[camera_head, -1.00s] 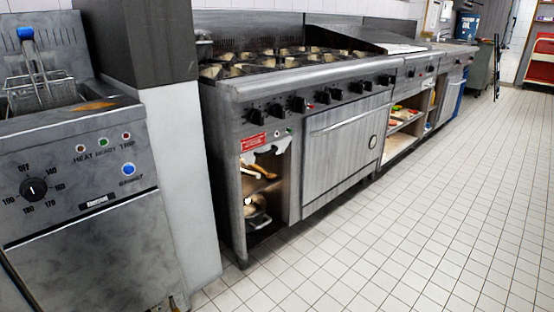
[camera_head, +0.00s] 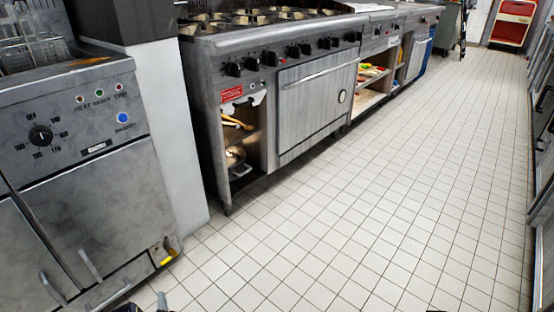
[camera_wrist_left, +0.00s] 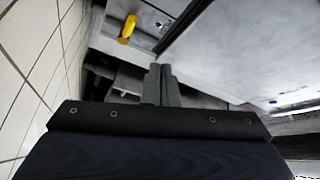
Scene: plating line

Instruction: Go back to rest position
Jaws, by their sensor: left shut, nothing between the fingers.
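My left gripper (camera_head: 162,299) just shows at the bottom edge of the head view, low over the tiled floor in front of the fryer. In the left wrist view its two grey fingers (camera_wrist_left: 159,78) lie together, shut and empty. They point toward the lower fryer front, where a yellow-handled valve (camera_wrist_left: 127,29) shows just past the fingertips. I cannot tell the gap to the fryer. My right gripper is not in view.
The grey fryer (camera_head: 95,215) with its dial stands at the left. The gas range (camera_head: 315,100) with an open shelf stands along the wall behind it. The white tiled floor (camera_head: 370,200) is clear in the middle. Grey units (camera_head: 543,200) line the right edge.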

